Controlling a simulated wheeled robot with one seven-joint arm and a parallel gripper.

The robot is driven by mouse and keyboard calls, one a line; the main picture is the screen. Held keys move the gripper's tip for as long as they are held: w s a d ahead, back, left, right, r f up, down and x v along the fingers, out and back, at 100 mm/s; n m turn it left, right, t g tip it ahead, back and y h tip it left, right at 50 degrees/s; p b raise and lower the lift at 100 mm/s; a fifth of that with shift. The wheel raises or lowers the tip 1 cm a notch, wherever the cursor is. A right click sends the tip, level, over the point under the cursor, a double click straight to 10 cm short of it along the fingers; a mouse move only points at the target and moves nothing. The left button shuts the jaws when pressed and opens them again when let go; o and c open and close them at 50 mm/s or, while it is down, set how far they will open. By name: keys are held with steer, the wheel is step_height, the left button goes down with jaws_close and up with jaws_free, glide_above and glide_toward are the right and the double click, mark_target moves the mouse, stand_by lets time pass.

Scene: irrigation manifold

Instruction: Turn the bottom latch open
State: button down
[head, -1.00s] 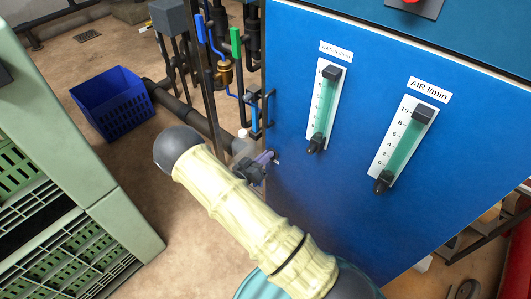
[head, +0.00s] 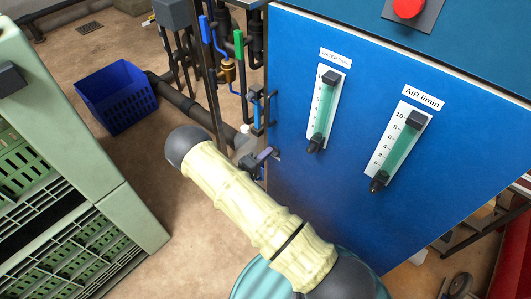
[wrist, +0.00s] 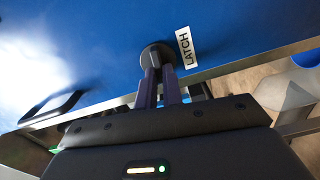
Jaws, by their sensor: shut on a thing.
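The blue cabinet door (head: 330,190) fills the right half of the head view. In the wrist view, the bottom latch (wrist: 155,52) is a dark round knob on the blue panel, beside a white label reading LATCH. My gripper (wrist: 158,85) is shut on the latch, with its two dark purple fingers side by side at the knob. The fingers hide part of the latch, so its turn angle is hard to tell. In the head view my gripper (head: 266,155) is at the door's lower left edge, partly behind my cream-sleeved arm.
A water gauge (head: 322,112) and an air gauge (head: 398,152) are on the door, with a red button (head: 408,8) above. Pipes and valves (head: 225,70) stand left of the cabinet. A blue basket (head: 116,98) and green crates (head: 70,170) stand further left.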

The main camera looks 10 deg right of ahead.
steer(key=shift+f+n, duration=0.15)
steer(key=shift+n, duration=0.65)
steer(key=c, duration=1.5)
jaws_free()
steer(key=shift+c, duration=0.2)
steer(key=shift+a, duration=0.1)
steer(key=p+v, duration=0.1)
steer(key=v, duration=1.6)
steer(key=shift+s, duration=0.15)
